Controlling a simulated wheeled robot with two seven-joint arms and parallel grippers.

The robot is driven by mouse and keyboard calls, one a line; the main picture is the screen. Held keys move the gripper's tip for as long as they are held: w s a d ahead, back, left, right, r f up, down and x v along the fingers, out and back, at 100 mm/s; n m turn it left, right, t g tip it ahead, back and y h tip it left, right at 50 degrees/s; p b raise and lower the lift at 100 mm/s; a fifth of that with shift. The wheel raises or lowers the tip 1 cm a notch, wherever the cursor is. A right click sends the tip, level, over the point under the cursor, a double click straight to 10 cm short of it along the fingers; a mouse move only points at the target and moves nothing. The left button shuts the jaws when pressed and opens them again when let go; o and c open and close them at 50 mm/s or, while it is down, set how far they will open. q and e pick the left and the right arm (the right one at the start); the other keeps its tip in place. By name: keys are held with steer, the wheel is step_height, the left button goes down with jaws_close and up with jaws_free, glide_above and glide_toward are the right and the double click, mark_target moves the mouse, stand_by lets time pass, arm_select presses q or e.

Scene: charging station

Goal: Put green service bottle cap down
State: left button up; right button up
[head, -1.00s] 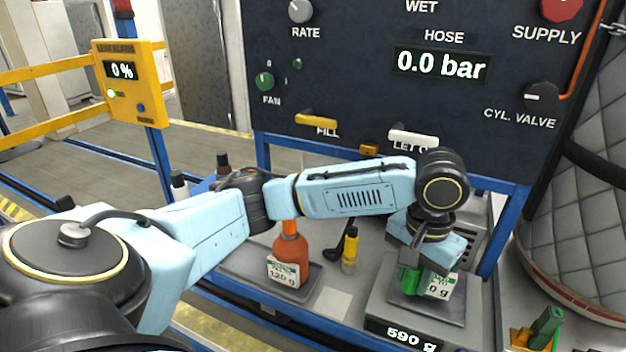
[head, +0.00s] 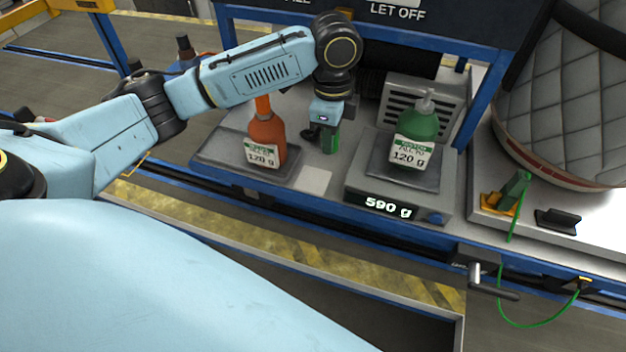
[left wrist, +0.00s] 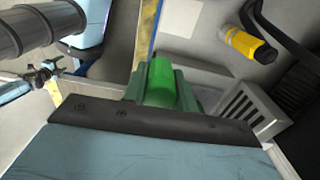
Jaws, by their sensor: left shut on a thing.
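My left gripper (head: 330,142) is shut on the green service bottle cap, and hangs between the two bottles over the bench. In the left wrist view the bright green cap (left wrist: 160,82) sits between the dark green fingers. The green service bottle (head: 416,128) stands upright on the scale (head: 355,185), with a pale grey spout on top and a label reading 120 g. The gripper is left of this bottle and apart from it. Whether the cap touches the bench I cannot tell.
An orange bottle (head: 265,138) stands on a dark tray to the left. A pale square (head: 313,180) on the bench in front of the gripper is bare. A yellow, black-ended object (left wrist: 246,45) lies close by in the left wrist view. The scale reads 590 g.

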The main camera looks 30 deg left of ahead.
mark_target(313, 180)
arm_select(q)
steer(key=a+f+m+b, duration=0.1)
steer(key=f+m, duration=0.4)
steer(key=m, duration=0.1)
steer(key=w+a+f+m+b, duration=0.1)
steer(key=a+f+m, duration=0.1)
steer(key=f+m, duration=0.4)
steer(key=w+a+f+m+b, duration=0.1)
steer(key=a+f+m, duration=0.1)
steer(key=f+m, duration=0.3)
steer(key=shift+w+a+f+m, duration=0.15)
steer(key=shift+a+m, duration=0.1)
steer(key=shift+m, duration=0.25)
steer(key=shift+f, duration=0.1)
steer(key=o, duration=1)
steer(key=shift+f, duration=0.1)
steer(key=shift+c, duration=0.2)
arm_select(e)
steer(key=f, duration=0.2)
steer(key=d+f, duration=0.1)
steer(key=shift+w+f, duration=0.3)
steer(key=shift+w, duration=0.05)
steer(key=shift+a, duration=0.1)
